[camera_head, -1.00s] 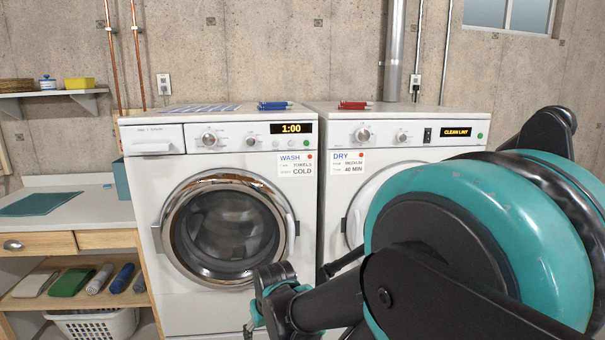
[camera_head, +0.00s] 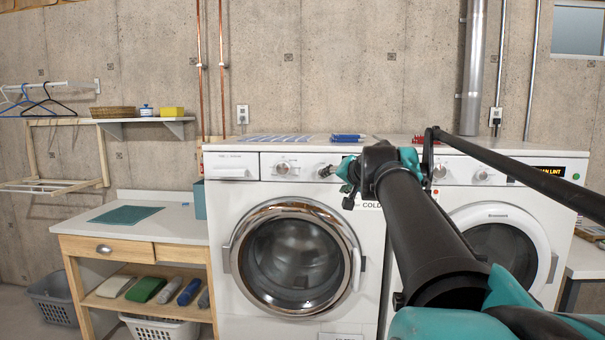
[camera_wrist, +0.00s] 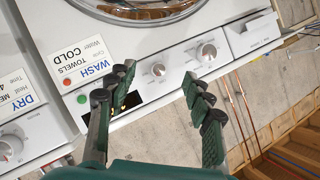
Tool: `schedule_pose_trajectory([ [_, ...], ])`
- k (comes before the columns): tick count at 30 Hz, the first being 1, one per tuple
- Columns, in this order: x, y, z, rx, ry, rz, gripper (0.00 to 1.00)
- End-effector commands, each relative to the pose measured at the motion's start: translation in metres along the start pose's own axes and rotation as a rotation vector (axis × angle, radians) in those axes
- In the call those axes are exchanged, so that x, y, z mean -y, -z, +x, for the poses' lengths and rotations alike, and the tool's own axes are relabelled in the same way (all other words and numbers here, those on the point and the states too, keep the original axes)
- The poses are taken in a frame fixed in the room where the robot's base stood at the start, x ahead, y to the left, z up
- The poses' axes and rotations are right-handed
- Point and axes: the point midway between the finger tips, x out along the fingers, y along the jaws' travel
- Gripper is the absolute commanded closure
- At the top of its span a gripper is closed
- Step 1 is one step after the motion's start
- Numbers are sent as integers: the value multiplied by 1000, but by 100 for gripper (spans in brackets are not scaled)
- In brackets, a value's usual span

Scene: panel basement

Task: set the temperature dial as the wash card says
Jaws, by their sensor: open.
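The white washer (camera_head: 225,235) has two round dials on its top panel: a larger one (camera_head: 283,167) and a smaller one (camera_wrist: 158,69). Their markings are too small to read, so I cannot tell which is labelled temperature. The wash card (camera_wrist: 80,62) reads WASH, Cycle TOWELS, Water COLD; my arm partly covers it in the head view. My gripper (camera_head: 338,171) is open at the panel. In the wrist view the smaller dial appears between the spread fingertips (camera_wrist: 157,77), with no visible contact. The larger dial also shows in the wrist view (camera_wrist: 207,51), beyond the right finger.
The dryer (camera_head: 560,215) stands to the right, with its own dials and DRY card (camera_wrist: 17,95). A wooden workbench (camera_head: 135,225) stands left. The washer's display (camera_wrist: 122,105) is partly hidden by a finger.

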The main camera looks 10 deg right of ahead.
Motion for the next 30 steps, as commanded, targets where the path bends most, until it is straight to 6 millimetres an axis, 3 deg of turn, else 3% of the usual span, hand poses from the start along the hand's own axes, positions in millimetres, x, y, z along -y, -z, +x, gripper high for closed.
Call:
schedule_pose_trajectory([
  [3,8,33,-17,-65,-1,42,48],
  [7,11,45,-20,-90,-1,57,48],
  [10,11,46,-12,-89,1,57,48],
  [30,11,55,104,-88,1,55,48],
])
